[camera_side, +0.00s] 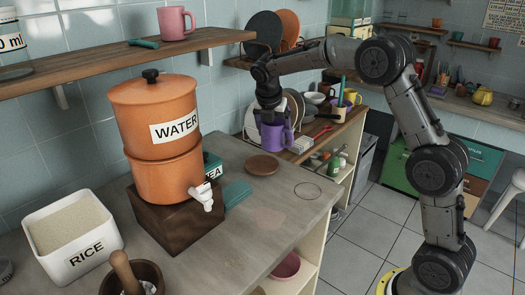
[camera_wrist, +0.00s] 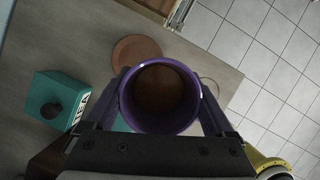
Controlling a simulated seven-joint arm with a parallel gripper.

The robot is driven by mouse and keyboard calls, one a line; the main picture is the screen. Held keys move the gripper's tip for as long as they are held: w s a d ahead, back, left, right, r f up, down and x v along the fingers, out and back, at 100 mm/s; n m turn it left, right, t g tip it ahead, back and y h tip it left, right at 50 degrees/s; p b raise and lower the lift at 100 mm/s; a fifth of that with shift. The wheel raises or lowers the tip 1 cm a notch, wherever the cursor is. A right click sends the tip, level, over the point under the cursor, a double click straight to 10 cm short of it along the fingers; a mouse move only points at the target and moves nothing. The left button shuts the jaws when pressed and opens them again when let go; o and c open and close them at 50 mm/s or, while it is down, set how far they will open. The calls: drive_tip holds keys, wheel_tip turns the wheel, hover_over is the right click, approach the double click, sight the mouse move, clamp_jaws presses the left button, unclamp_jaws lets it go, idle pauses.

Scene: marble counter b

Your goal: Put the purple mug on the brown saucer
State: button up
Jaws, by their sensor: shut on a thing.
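The purple mug (camera_side: 274,136) is upright, held in the air by my gripper (camera_side: 271,112), behind and slightly right of the brown saucer in the side view. In the wrist view my gripper (camera_wrist: 162,97) has a finger on each side of the purple mug (camera_wrist: 160,65), and I look down into its dark, brownish inside. The brown saucer (camera_side: 262,165) lies flat and empty on the counter. In the wrist view the saucer (camera_wrist: 132,52) shows above and left of the mug, partly hidden by its rim.
Plates (camera_side: 292,107) and a shelf lie behind. The counter (camera_side: 235,240) in front is mostly bare, with a thin ring mark.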

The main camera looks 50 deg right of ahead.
drive_tip(key=w+f, duration=0.2)
drive_tip(key=w+d+f, duration=0.1)
drive_tip(key=f, duration=0.1)
drive_tip(key=w+f, duration=0.2)
drive_tip(key=shift+w+d, duration=0.3)
drive_tip(key=shift+w, duration=0.05)
drive_tip(key=shift+w+f, duration=0.15)
drive_tip(key=shift+f, duration=1.5)
drive_tip(key=shift+f, duration=0.15)
drive_tip(key=o, duration=1.5)
drive_tip(key=shift+f, duration=0.1)
